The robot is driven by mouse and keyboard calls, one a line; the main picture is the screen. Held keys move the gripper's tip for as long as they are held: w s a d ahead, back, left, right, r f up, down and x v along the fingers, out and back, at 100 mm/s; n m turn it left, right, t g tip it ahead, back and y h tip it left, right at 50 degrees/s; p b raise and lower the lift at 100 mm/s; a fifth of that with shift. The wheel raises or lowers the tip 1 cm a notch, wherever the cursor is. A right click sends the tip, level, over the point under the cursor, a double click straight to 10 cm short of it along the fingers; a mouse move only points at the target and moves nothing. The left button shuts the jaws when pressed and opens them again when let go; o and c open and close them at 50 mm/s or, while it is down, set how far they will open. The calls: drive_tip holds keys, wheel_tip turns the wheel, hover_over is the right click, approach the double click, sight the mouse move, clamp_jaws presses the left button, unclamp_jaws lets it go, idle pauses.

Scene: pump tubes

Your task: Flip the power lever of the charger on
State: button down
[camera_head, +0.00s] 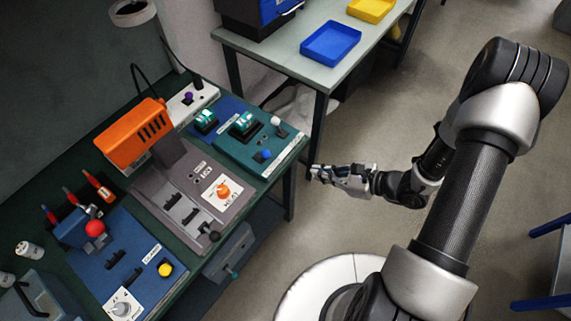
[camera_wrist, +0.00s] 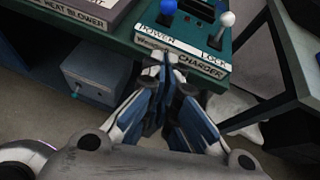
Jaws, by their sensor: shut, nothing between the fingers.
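The charger (camera_head: 235,157) is a teal panel at the right end of the bench in the head view. In the wrist view its front edge (camera_wrist: 200,60) carries the words POWER, LOCK and CHARGER. The power lever has a blue knob (camera_wrist: 168,7), above the word POWER; it also shows in the head view (camera_head: 266,154). The lock lever has a white knob (camera_wrist: 228,18), also in the head view (camera_head: 276,121). My gripper (camera_head: 313,171) is shut and empty, just off the front edge of the charger; its fingertips (camera_wrist: 166,62) show below the power label. It appears apart from both levers.
A grey heat blower panel (camera_head: 180,190) with an orange box (camera_head: 133,133) stands left of the charger. A blue panel (camera_head: 120,260) lies further left. A second table with a blue tray (camera_head: 330,43) stands behind on the right. Open floor surrounds my arm.

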sight(265, 156)
drive_tip(key=shift+f, duration=0.15)
drive_tip(key=b+x, duration=0.1)
drive_tip(key=x, duration=0.3)
drive_tip(key=r+b+x, duration=0.1)
drive_tip(key=x, duration=0.3)
drive_tip(key=a+r+b+x, duration=0.1)
drive_tip(key=x, duration=0.3)
drive_tip(key=shift+w+a+r, duration=0.1)
drive_tip(key=shift+w+a, duration=0.3)
drive_tip(key=shift+w, duration=0.05)
drive_tip(key=shift+r, duration=0.1)
drive_tip(key=shift+a+r+h+p, duration=0.1)
drive_tip(key=shift+r+h+p, duration=0.1)
drive_tip(key=shift+h+p, duration=0.3)
